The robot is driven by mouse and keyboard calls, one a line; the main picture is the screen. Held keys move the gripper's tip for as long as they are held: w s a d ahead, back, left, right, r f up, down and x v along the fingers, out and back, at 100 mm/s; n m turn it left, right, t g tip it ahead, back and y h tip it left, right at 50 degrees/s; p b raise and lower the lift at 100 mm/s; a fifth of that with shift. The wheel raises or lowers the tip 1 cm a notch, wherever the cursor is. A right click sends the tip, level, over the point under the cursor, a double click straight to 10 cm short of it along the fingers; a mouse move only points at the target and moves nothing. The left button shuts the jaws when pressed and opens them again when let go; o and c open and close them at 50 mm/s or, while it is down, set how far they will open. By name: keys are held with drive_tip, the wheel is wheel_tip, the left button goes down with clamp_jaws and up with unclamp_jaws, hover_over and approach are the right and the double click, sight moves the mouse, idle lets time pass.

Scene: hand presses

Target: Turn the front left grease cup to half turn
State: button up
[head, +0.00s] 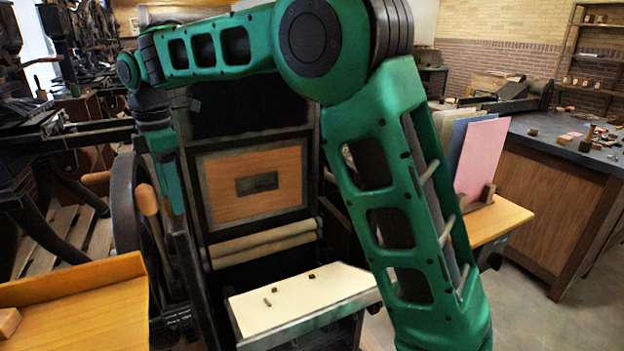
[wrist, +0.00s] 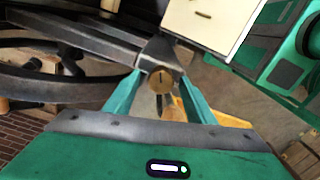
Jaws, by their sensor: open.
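A round brass grease cup (wrist: 160,83) shows in the wrist view at the end of a dark grey frame part. Its face carries a short dark mark that stands about upright in that picture. My gripper (wrist: 157,91) is open, with one teal finger to each side of the cup. I cannot tell whether the fingers touch it. In the head view my gripper (head: 171,186) points down at the left side of the hand press (head: 315,170). The grease cup cannot be made out there.
A dark flywheel (wrist: 60,72) is close on the left in the wrist view. A cream board (head: 305,298) with small dark pieces juts from the press front. An orange-yellow tray (head: 80,315) stands front left, and a side shelf (head: 497,222) holds coloured sheets at right.

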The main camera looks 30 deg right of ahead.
drive_tip(key=n, duration=0.6)
wheel_tip(320, 180, up, 11)
drive_tip(key=s+d+f+m, duration=0.2)
drive_tip(key=s+d+m, duration=0.2)
drive_tip(key=d, duration=0.5)
drive_tip(key=s+d+f+m, duration=0.3)
drive_tip(key=s+d+m, duration=0.2)
drive_tip(key=d+m, duration=0.3)
drive_tip(key=s+d+f+m, duration=0.3)
drive_tip(key=d+m, duration=0.3)
drive_tip(key=d, duration=0.5)
drive_tip(key=shift+s, duration=0.75)
drive_tip(key=shift+d, duration=0.1)
